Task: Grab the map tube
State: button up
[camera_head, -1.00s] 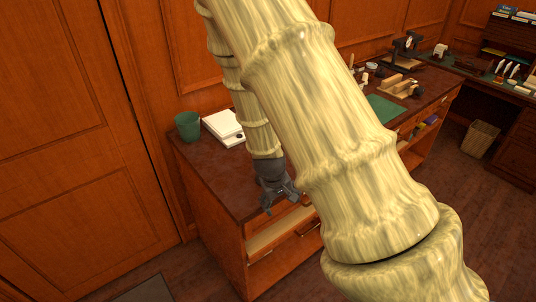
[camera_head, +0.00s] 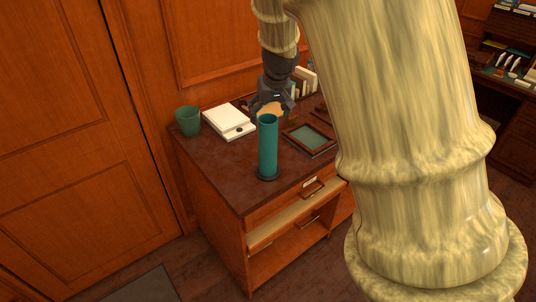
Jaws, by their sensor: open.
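The map tube (camera_head: 268,148) is a tall teal cylinder with a dark base ring. It stands upright on the dark top of the wooden cabinet (camera_head: 215,170), near its front edge. My gripper (camera_head: 272,112) hangs above and slightly behind the tube's top in the picture, with its jaws open and nothing seen between them. The fingertips appear close to the tube's rim; I cannot tell whether they touch it. My arm covers the right part of the cabinet top.
A green cup (camera_head: 188,121) and a white box (camera_head: 229,122) stand to the left and behind the tube. A framed tray (camera_head: 309,138) lies to its right, with upright books (camera_head: 306,80) behind. A drawer (camera_head: 292,215) below stands partly open. Bare cabinet top lies left of the tube.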

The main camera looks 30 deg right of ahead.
aim_at(268, 120)
jog(key=shift+x, duration=1.2)
jog(key=shift+p+x, duration=0.6)
jog(key=shift+x, duration=0.55)
jog(key=shift+p+x, duration=0.35)
jog(key=shift+x, duration=1.55)
jog(key=shift+s, duration=0.1)
jog(key=c, duration=1.5)
